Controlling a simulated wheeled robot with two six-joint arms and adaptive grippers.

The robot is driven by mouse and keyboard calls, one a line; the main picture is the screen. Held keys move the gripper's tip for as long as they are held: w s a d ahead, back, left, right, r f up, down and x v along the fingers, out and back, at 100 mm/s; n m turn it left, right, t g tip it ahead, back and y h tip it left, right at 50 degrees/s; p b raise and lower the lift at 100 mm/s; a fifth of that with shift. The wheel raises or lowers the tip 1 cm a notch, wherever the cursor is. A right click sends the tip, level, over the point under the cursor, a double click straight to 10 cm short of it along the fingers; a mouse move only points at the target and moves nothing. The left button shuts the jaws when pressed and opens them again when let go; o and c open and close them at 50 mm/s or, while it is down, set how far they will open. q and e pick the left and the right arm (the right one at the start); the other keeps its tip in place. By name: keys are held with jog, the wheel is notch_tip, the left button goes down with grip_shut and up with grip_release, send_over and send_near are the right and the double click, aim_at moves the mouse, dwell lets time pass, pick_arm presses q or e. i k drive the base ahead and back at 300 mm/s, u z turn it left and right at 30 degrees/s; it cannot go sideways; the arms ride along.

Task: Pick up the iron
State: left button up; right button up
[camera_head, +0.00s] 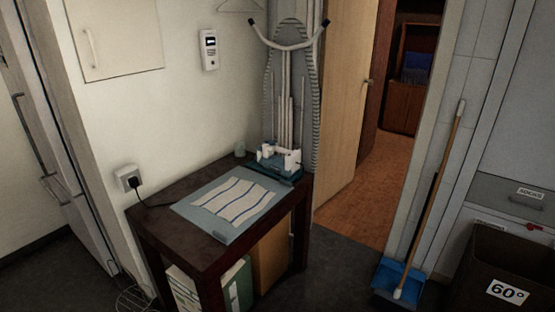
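A small white and teal object (283,163), which looks like the iron, sits at the back right corner of a dark wooden table (200,256). It is too small and dark to make out its handle clearly. A folded striped cloth (235,203) lies flat on the table, in front and to the left of it. Neither of my grippers shows in the head view.
An ironing board (290,75) stands upright behind the table. A plug with a dark cord sits in a wall socket (128,178) at left. A broom (433,195), blue dustpan (398,277) and dark bin (505,268) stand at right. Floor before the doorway is clear.

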aim_at(286, 166)
jog(key=z, duration=1.1)
jog(key=i, duration=2.25)
jog(key=u, duration=1.3)
